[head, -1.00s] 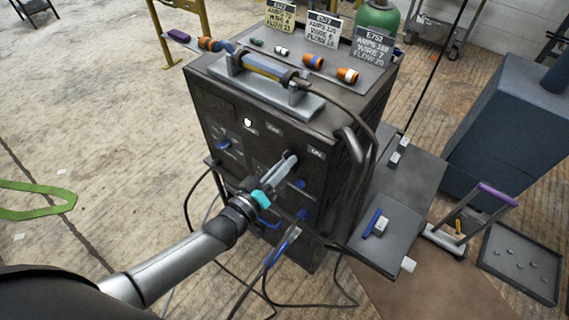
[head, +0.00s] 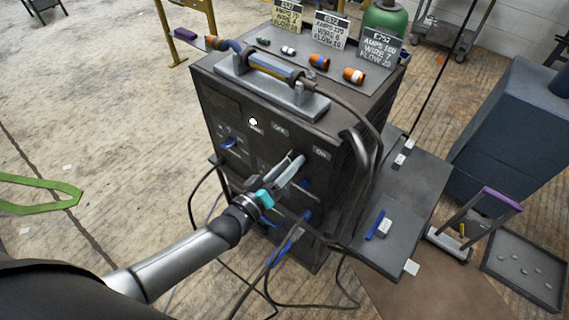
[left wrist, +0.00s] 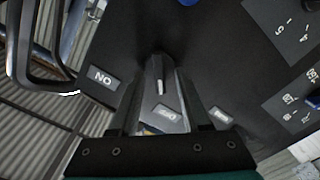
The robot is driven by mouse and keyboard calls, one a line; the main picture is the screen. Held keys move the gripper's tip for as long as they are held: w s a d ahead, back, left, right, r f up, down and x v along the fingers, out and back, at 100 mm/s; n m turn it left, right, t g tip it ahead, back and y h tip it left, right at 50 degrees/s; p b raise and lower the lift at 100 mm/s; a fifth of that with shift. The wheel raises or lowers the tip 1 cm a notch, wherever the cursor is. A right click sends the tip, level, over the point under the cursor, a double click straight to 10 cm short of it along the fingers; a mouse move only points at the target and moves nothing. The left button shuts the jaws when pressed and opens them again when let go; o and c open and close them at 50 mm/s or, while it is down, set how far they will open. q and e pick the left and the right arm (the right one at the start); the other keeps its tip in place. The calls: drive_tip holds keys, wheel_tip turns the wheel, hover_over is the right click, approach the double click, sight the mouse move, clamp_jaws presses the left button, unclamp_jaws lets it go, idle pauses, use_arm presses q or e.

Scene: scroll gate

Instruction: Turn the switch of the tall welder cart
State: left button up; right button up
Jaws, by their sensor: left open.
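The tall welder cart (head: 235,110) is a dark box with its front panel facing me. My left gripper (head: 296,168) is in front of the upper panel, below the OFF and ON labels, and hides the switch in the head view. In the left wrist view, the dark switch (left wrist: 159,78) with a white mark lies between the two fingers of my open left gripper (left wrist: 160,92). I cannot tell whether the fingers touch it. The ON label (left wrist: 100,77) is to its left and the OFF label (left wrist: 167,114) below it. My right gripper is not in view.
A handle (head: 262,68), number cards (head: 375,50) and small orange parts are on the cart top. Blue knobs (head: 229,143) and hanging cables (head: 285,248) are near my arm. A side shelf (head: 397,215), a grey-blue cabinet (head: 515,125) and a tray (head: 525,268) are at the right.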

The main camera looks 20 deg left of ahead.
use_arm(q)
drive_tip(key=p+v, duration=0.1)
drive_tip(key=v, duration=1.4)
drive_tip(key=shift+s, duration=0.1)
